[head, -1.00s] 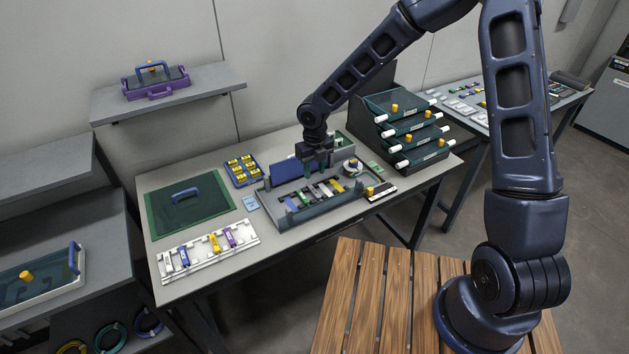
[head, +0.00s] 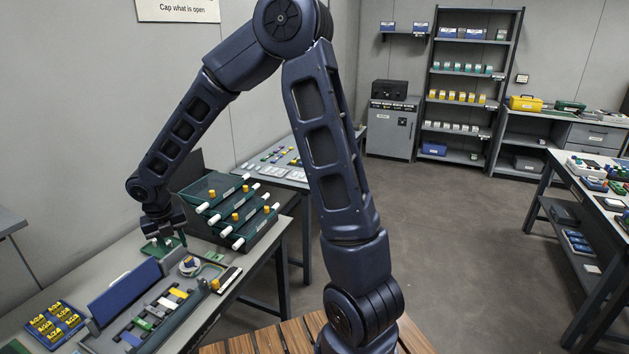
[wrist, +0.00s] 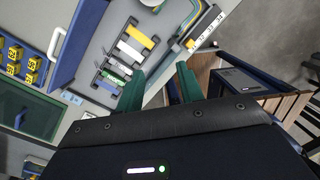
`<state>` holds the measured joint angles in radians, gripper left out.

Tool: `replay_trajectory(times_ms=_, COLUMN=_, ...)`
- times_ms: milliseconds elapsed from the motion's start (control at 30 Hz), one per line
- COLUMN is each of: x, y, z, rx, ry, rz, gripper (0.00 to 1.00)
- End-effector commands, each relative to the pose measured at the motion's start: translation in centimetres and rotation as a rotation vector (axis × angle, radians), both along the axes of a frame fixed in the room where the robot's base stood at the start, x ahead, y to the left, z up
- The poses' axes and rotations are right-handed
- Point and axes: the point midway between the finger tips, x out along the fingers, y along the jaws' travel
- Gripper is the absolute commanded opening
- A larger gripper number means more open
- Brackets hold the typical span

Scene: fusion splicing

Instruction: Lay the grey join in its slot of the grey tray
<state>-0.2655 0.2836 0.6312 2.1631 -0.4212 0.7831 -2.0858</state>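My gripper (head: 162,243) hangs above the bench, past the far end of the blue lid. In the wrist view my gripper (wrist: 160,70) has two green fingers apart with nothing between them. I cannot pick out a grey tray for certain.
A blue lid (head: 125,290) stands along the unit's wall side. A box of yellow pieces (head: 55,325) lies left. A rack of stacked dark green trays (head: 220,190) stands close to my gripper. A round spool (head: 189,266) is on the unit.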

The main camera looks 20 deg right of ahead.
Motion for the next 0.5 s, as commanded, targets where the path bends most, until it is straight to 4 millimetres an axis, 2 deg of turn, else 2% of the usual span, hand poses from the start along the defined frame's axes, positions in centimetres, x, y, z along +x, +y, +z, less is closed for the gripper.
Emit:
replay_trajectory(times_ms=100, x=1.0, y=-4.2, z=2.7, rx=0.007, ry=-0.058, rz=-0.260, gripper=0.37)
replay_trajectory(times_ms=267, x=1.5, y=-9.6, z=6.1, rx=0.038, ry=-0.131, rz=-0.619, gripper=0.37)
replay_trajectory(times_ms=500, x=0.6, y=-17.3, z=10.8, rx=0.124, ry=-0.228, rz=-1.161, gripper=0.37)
